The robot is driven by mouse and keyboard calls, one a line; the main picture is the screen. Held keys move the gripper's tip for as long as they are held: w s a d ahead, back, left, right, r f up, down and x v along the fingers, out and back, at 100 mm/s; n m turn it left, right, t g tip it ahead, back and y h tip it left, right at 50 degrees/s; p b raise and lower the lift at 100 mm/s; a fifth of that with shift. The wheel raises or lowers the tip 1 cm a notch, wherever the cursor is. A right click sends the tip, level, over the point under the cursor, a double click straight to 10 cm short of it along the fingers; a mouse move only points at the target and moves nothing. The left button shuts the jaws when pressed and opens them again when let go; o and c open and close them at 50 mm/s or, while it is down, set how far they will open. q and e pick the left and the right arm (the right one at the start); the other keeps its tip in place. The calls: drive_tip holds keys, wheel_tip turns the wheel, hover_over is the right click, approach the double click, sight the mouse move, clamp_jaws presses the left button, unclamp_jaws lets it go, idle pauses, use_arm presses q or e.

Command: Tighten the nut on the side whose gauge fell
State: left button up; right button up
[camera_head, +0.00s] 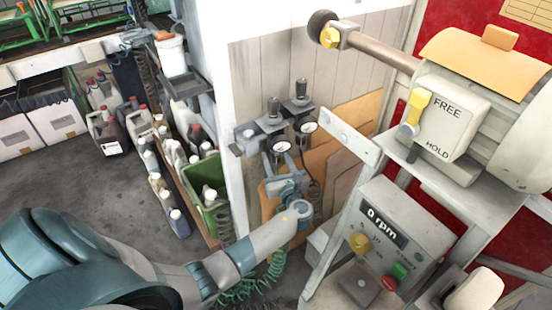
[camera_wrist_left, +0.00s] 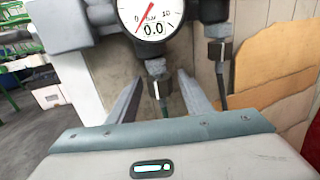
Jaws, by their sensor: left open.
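Two round white gauges hang under grey regulators on the wall post: the left gauge (camera_head: 281,146) and the right gauge (camera_head: 309,127). In the left wrist view the near gauge (camera_wrist_left: 150,18) reads 0.0 bar. Below it is a dark nut (camera_wrist_left: 160,88) on a hose fitting; a second nut (camera_wrist_left: 217,50) sits to its right. The right gauge's reading is too small to tell. My left gripper (camera_wrist_left: 160,82) is open, with one finger on each side of the nearer nut; contact is unclear. It also shows below the left gauge in the head view (camera_head: 284,172). My right gripper is out of view.
A grey machine with a control panel (camera_head: 385,232) reading 0 rpm and a FREE/HOLD box (camera_head: 440,118) stands on the right. A green crate (camera_head: 207,185) and several jugs stand left of the post. Brown boards (camera_head: 345,140) lean behind the gauges.

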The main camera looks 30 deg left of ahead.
use_arm(q)
drive_tip(key=c, duration=1.1)
drive_tip(key=shift+o, duration=0.2)
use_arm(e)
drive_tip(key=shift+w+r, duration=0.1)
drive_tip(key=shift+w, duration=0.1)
